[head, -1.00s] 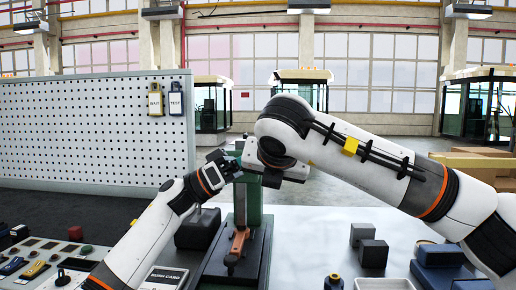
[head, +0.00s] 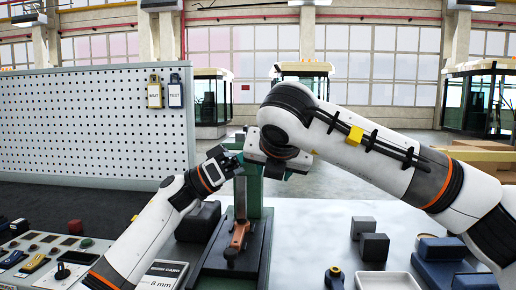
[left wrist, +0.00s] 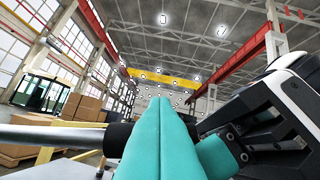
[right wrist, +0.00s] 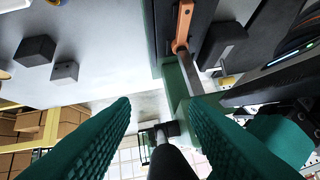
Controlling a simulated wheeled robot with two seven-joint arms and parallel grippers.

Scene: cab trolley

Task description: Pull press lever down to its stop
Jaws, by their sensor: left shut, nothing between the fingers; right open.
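The green press (head: 254,192) stands on a dark base in the middle of the head view, with an orange-brown part (head: 238,236) low on its front; that part also shows in the right wrist view (right wrist: 183,28). My left gripper (head: 232,160) is shut and empty near the press top. My right gripper (right wrist: 160,110) is open. A black grip (right wrist: 170,163), seemingly the press lever's, shows between its fingers; contact cannot be told. In the head view, my right arm hides the lever.
A pegboard (head: 90,125) with two tags stands at the back left. A control panel (head: 45,255) is at the front left. Dark blocks (head: 374,247), a pale tray (head: 388,281) and blue parts (head: 440,250) lie right of the press. Bare grey table lies between.

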